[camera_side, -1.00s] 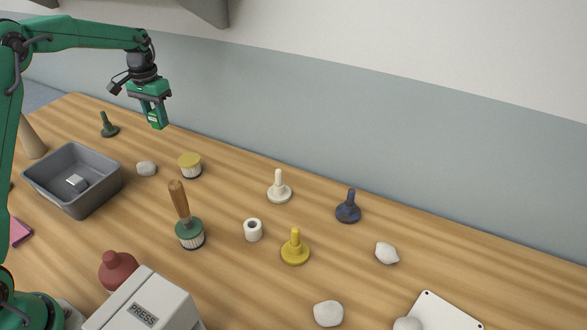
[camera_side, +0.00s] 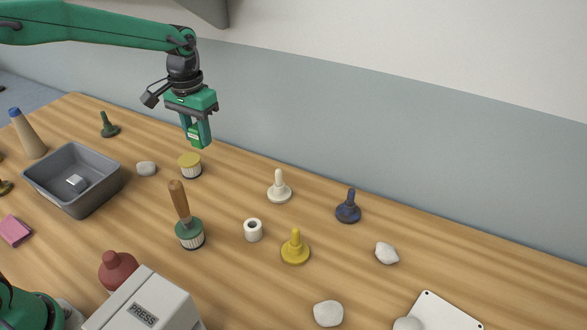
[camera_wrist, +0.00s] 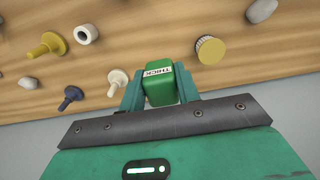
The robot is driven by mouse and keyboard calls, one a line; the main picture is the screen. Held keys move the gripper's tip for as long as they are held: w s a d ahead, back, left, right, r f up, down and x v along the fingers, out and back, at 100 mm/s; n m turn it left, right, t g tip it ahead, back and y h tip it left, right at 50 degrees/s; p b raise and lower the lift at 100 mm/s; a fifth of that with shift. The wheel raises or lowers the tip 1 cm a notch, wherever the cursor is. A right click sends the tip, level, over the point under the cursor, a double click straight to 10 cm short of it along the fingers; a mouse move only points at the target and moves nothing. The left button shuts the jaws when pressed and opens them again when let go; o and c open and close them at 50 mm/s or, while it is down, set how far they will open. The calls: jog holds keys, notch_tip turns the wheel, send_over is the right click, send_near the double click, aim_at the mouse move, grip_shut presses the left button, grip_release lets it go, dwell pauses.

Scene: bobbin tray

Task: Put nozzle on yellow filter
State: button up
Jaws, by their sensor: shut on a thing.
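My gripper (camera_side: 196,138) is shut on a small green block (camera_wrist: 159,88) and holds it well above the table. A printed label on the block seems to read "THICK". The yellow filter (camera_side: 190,168), a short pleated white cylinder with a yellow top, stands on the table below my gripper in the side view. In the wrist view the yellow filter (camera_wrist: 211,50) is right of the block, apart from it, with its top bare. A tan cone with a blue tip (camera_side: 30,138) stands at the far left; I cannot tell whether it is the nozzle.
A grey bin (camera_side: 108,190) holding a small pale piece is at left. A white ring (camera_side: 253,231) and white, yellow (camera_side: 295,252) and blue pegs stand at right, with stones. A wall is behind.

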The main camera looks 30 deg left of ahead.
jog(key=w+a+f, duration=0.1)
jog(key=a+f, duration=0.1)
jog(key=a, duration=0.1)
jog(key=w+a+f, duration=0.2)
jog(key=a, duration=0.2)
jog(key=w+a+f, duration=0.1)
jog(key=a+f, duration=0.2)
jog(key=a, duration=0.1)
jog(key=shift+w, duration=0.15)
jog(key=shift+f, duration=2)
jog(key=shift+f, duration=0.15)
jog(key=o, duration=1)
jog(key=shift+c, duration=0.2)
notch_tip(320, 180, up, 12)
jog(key=shift+r, duration=0.2)
